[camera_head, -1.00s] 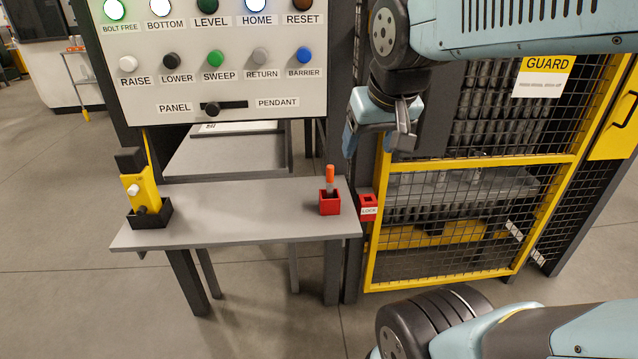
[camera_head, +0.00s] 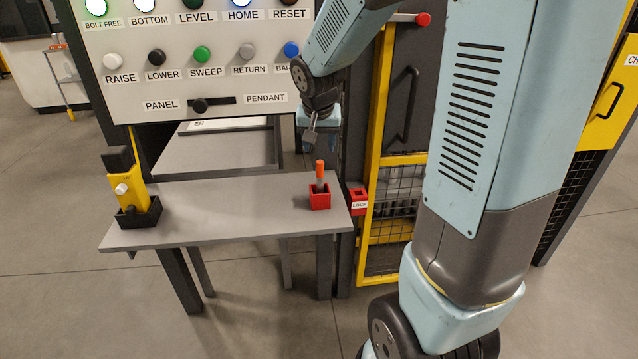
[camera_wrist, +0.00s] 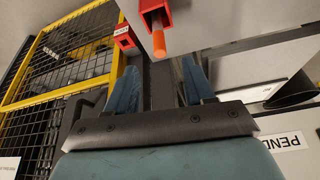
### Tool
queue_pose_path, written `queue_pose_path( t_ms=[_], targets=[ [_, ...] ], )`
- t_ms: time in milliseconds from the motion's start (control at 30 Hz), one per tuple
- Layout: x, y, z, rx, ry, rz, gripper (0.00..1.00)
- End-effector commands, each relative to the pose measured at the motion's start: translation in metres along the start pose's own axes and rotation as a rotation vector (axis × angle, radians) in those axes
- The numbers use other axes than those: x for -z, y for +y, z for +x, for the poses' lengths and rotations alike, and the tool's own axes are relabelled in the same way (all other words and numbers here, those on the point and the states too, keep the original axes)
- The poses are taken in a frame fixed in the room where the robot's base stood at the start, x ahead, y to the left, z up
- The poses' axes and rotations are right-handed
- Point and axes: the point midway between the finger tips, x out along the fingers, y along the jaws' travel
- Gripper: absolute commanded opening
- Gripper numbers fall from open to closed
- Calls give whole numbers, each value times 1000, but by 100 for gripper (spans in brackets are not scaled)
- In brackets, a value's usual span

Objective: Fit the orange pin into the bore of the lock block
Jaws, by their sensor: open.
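The orange pin (camera_head: 320,173) stands upright in a red holder (camera_head: 320,199) at the right end of the grey shelf. It also shows in the wrist view as an orange end (camera_wrist: 159,43) sticking out of the red holder (camera_wrist: 153,14). The red lock block (camera_head: 358,200), labelled LOCK, sits just right of the shelf by the guard frame; it also shows in the wrist view (camera_wrist: 123,38). Its bore is too small to make out. My gripper (camera_head: 312,142) is above the pin, apart from it. In the wrist view its two blue fingers (camera_wrist: 160,82) are spread, with nothing between them.
The button panel (camera_head: 200,75) stands close behind and left of my gripper. A yellow pendant (camera_head: 130,190) rests in a black holder at the shelf's left end. The yellow-framed mesh guard (camera_head: 370,150) is to the right. The shelf's middle (camera_head: 230,205) is clear.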

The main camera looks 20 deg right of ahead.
Motion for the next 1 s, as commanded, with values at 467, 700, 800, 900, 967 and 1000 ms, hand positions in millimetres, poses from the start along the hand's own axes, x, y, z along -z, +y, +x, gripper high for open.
queue_pose_path(
  t_ms=[467,700,800,900,967,1000],
  targets=[
    [1,-2,56,-2,-4,3,53],
    [1,-2,84,-1,-2,4,53],
    [1,-2,90,-1,-2,3,53],
    [1,-2,93,0,-2,4,53],
    [1,-1,96,-1,-2,4,53],
    [0,-1,100,-1,-3,3,53]
  ],
)
